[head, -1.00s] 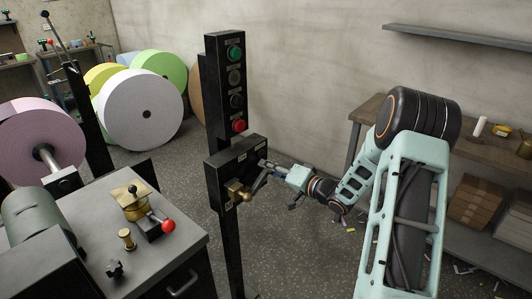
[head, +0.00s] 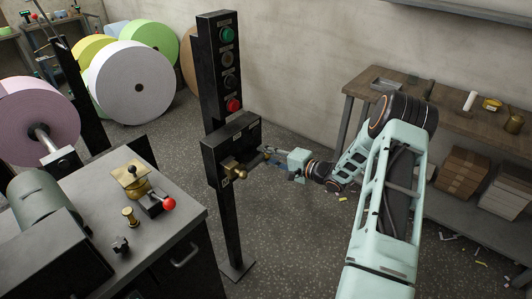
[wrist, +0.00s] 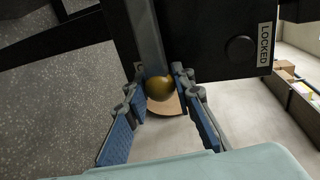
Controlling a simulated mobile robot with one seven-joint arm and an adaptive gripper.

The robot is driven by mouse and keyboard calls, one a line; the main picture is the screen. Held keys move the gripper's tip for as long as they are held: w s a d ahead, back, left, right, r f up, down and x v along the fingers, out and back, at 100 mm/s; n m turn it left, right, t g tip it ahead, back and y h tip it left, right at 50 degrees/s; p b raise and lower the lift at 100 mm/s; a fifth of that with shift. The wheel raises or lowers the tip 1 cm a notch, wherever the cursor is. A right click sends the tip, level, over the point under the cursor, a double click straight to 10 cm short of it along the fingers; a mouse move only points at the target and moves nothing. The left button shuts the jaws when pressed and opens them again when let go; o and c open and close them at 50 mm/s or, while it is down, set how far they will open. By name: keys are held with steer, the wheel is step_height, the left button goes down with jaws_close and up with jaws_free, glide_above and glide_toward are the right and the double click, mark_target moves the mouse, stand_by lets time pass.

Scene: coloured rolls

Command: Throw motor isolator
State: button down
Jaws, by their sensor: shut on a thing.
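The motor isolator is a black box (head: 217,157) on a black post, with a brass hub (head: 232,169) on its front face. In the wrist view its dark housing (wrist: 210,35) carries a white "LOCKED" label (wrist: 265,44). A grey lever bar (wrist: 146,42) ends in a round brass knob (wrist: 160,87). My gripper (wrist: 160,80) is shut on the knob, with one blue-padded finger on each side. In the head view my gripper (head: 270,155) is at the box's right side, where the lever is small and partly hidden.
Above the isolator is a button panel (head: 220,65) with green and red buttons. A grey cabinet (head: 115,235) with a red-knobbed lever stands at the left front. Paper rolls (head: 131,82) stand behind. A wooden bench (head: 445,115) is at the right. Floor between is mostly open.

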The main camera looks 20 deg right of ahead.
steer(key=shift+f, duration=0.1)
steer(key=c, duration=1.6)
jaws_free()
steer(key=v, duration=1.2)
